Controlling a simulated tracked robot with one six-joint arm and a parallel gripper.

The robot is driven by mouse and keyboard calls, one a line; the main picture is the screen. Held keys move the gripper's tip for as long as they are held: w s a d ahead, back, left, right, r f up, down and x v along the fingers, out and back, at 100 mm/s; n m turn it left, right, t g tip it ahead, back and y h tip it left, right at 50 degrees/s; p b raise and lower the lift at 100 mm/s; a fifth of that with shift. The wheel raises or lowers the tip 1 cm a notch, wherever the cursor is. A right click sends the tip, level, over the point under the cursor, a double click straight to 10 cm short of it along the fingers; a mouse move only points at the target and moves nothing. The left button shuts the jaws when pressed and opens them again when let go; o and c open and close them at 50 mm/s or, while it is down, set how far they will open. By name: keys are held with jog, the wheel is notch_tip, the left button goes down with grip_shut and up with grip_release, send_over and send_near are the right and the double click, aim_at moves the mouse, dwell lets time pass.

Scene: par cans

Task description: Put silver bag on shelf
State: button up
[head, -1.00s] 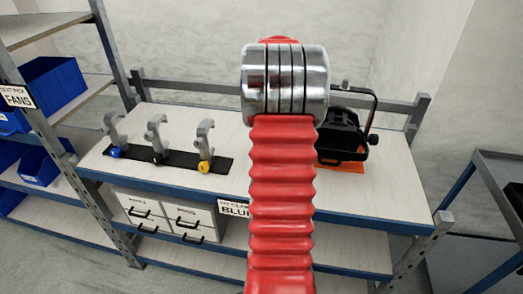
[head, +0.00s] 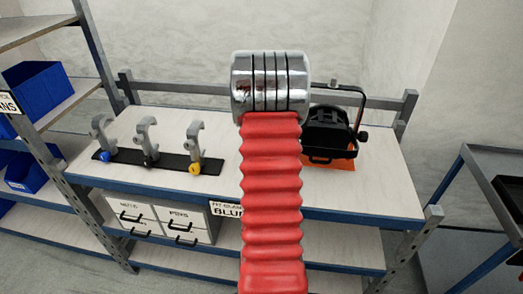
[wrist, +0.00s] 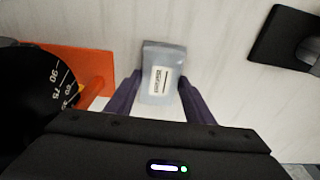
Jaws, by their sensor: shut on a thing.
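The silver bag (wrist: 162,62) is a small grey pouch with a white printed label. In the wrist view it sits between the two dark purple fingers of my gripper (wrist: 160,88), which is shut on it. The pale bench top lies behind the bag; I cannot tell whether the bag touches it. In the head view my red arm hides the gripper and bag. A shelf unit (head: 88,90) stands at the left with several levels. The bench (head: 370,185) also has a lower shelf (head: 345,245).
A black par can (head: 328,130) stands on an orange mat (head: 338,165); it is close left of my gripper in the wrist view (wrist: 35,95). A black strip (head: 125,158) holds three clamps. Blue bins (head: 35,90), white drawers (head: 155,215) and a dark cart (head: 490,170) flank the free space.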

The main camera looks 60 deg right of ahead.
jog(key=shift+f, duration=0.25)
jog(key=o, duration=1.1)
jog(key=shift+r, duration=0.15)
jog(key=r, duration=0.4)
jog(key=a+r, duration=0.1)
jog(key=r, duration=0.7)
jog(key=shift+s+a, duration=0.15)
jog(key=shift+s, duration=0.15)
jog(key=shift+w, duration=0.1)
